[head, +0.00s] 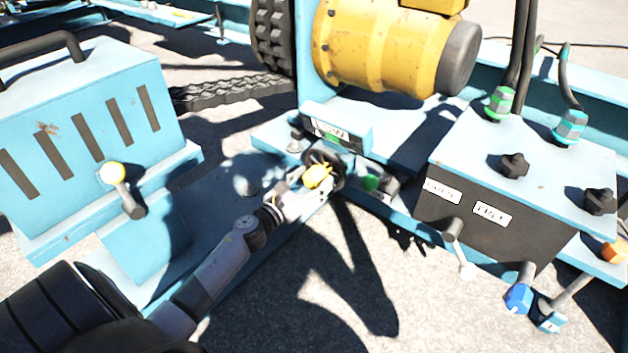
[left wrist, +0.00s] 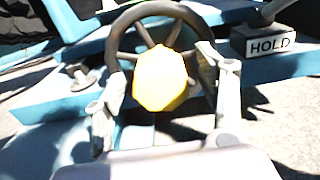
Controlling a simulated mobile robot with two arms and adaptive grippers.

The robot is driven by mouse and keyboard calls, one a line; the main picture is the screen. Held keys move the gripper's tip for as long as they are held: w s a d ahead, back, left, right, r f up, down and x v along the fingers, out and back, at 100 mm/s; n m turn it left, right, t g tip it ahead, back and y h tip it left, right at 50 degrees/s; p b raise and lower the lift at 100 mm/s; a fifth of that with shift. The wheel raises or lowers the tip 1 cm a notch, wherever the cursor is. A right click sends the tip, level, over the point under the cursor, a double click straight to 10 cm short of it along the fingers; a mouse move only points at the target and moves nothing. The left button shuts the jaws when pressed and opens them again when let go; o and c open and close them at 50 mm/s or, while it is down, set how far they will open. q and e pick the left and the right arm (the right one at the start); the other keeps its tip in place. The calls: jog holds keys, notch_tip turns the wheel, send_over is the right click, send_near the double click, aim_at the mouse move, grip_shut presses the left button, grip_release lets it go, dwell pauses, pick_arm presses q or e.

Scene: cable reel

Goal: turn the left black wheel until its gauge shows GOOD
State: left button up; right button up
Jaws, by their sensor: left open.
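The black wheel (left wrist: 117,38) fills the top middle of the left wrist view, with dark spokes and a yellow faceted piece (left wrist: 161,80) in front of its centre. In the head view the wheel (head: 339,163) stands in the middle, below a light blue gauge box (head: 364,141). The gauge shows a white label and a green patch; I cannot read its word surely. My left gripper (head: 312,184) is at the wheel. In the left wrist view its open fingers (left wrist: 163,84) stand either side of the yellow piece; contact with the rim is unclear. My right gripper is out of view.
A blue slotted cabinet (head: 90,85) with a yellow-knobbed lever (head: 112,173) stands at left. A yellow motor drum (head: 385,45) is behind. At right is a blue-topped box (head: 545,150) with black knobs. A HOLD label (left wrist: 270,45) is right of the wheel.

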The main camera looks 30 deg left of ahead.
pick_arm(q)
jog(key=shift+w, duration=0.55)
grip_shut()
dwell(0.5)
